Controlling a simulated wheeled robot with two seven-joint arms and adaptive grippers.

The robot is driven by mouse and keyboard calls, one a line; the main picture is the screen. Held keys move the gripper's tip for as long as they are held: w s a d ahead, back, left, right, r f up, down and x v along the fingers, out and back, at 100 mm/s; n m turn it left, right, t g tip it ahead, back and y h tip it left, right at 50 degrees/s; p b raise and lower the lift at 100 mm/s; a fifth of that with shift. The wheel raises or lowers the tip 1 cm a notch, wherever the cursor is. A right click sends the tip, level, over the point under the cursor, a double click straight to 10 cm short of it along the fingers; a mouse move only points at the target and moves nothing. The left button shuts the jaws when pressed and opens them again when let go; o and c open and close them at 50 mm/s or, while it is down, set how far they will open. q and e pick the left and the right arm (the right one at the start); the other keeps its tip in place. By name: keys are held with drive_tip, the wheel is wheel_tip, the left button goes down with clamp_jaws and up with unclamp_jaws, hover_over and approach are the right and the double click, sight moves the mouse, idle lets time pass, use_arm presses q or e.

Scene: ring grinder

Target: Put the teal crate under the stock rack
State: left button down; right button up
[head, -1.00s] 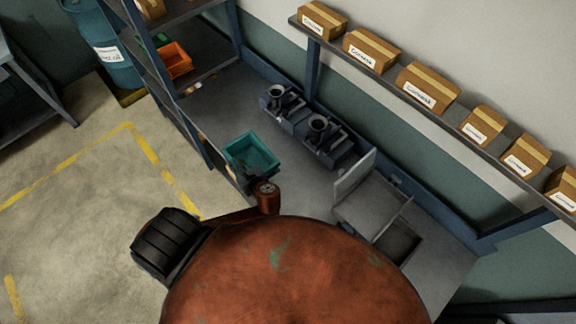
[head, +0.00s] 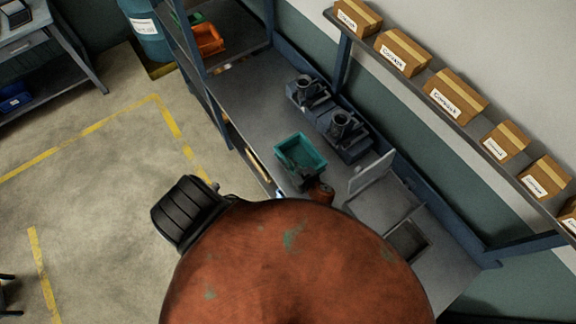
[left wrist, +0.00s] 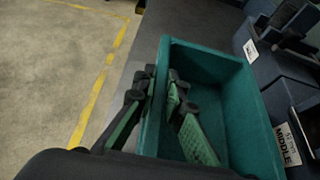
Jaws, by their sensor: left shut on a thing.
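The teal crate (head: 312,150) is over the grey workbench (head: 262,110), in front of the dark machines. My left gripper (head: 296,180) is at the crate's near side, partly hidden by my own orange body. In the left wrist view the gripper (left wrist: 158,88) is shut on one long wall of the crate (left wrist: 212,62), one finger outside and one inside. The crate looks empty apart from that finger. I cannot tell whether it touches the bench. A blue-framed rack (head: 237,66) with bins stands at the bench's far left end. My right gripper is not in view.
Dark machines (head: 342,122) stand at the back of the bench. A grey lidded box (head: 378,205) stands right of the crate. Cardboard boxes (head: 456,93) line a wall shelf above. An orange bin (head: 208,39) sits in the rack. Open floor lies left.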

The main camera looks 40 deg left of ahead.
use_arm(q)
drive_tip(key=shift+w+d+f, duration=0.15)
drive_tip(key=shift+d+f, duration=0.15)
drive_tip(key=shift+f+p, duration=0.35)
drive_tip(key=shift+f, duration=1.1)
drive_tip(key=shift+a, duration=0.1)
drive_tip(key=shift+f, duration=0.15)
drive_tip(key=c, duration=2)
unclamp_jaws()
